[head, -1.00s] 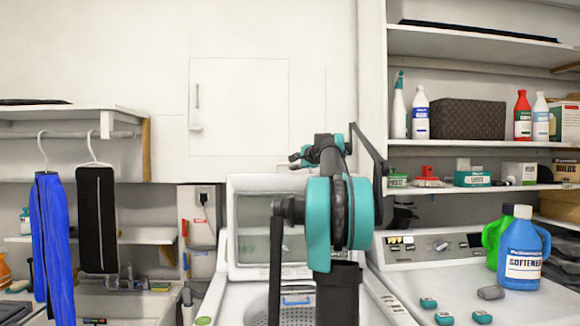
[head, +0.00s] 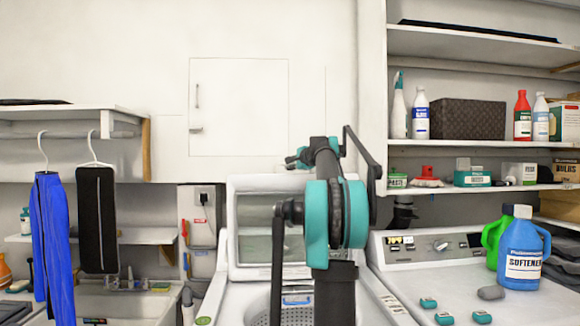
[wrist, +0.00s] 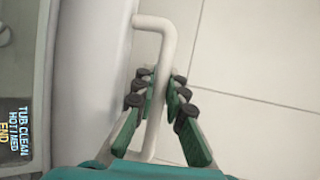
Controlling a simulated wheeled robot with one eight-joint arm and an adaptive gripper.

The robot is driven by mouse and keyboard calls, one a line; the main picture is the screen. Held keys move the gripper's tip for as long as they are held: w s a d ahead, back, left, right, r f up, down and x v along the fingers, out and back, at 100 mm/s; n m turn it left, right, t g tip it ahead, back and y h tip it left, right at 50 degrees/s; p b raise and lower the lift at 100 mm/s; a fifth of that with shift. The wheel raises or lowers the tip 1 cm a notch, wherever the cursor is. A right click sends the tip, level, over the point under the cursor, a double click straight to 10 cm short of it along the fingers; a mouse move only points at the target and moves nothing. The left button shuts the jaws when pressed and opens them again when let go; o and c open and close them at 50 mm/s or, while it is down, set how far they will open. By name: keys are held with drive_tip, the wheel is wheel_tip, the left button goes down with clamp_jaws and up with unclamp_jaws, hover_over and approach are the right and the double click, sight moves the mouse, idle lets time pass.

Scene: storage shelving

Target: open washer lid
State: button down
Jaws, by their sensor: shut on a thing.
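The white top-loading washer has its lid (head: 235,210) standing upright at the back, with a see-through window in it. The perforated tub (head: 262,308) shows below it, partly covered by my arm. In the wrist view, my gripper (wrist: 160,98) has its dark-tipped green fingers on both sides of a pale bar handle (wrist: 157,120), shut on it. The handle stands off a white panel edge (wrist: 118,70). My arm hides the gripper in the head view, so I cannot tell there which part the handle belongs to.
A second white machine (head: 395,268) stands at the right, bearing a blue softener bottle (head: 525,250) and small teal items. Shelves (head: 480,144) with bottles hang above. Blue and black clothes hang over a sink at the left. A wall cabinet (head: 238,105) is shut.

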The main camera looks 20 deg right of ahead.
drive_tip(key=s+a+t, duration=0.1)
drive_tip(key=s+a, duration=0.1)
drive_tip(key=s, duration=0.7)
drive_tip(key=shift+s+a+f, duration=0.2)
drive_tip(key=shift+a+f, duration=0.15)
drive_tip(key=c, duration=1.8)
unclamp_jaws()
drive_tip(key=shift+c, duration=0.2)
drive_tip(key=s+d+r, duration=0.1)
drive_tip(key=s, duration=1.1)
drive_tip(key=shift+d+r, duration=0.2)
drive_tip(key=shift+r, duration=0.05)
drive_tip(key=shift+w, duration=0.1)
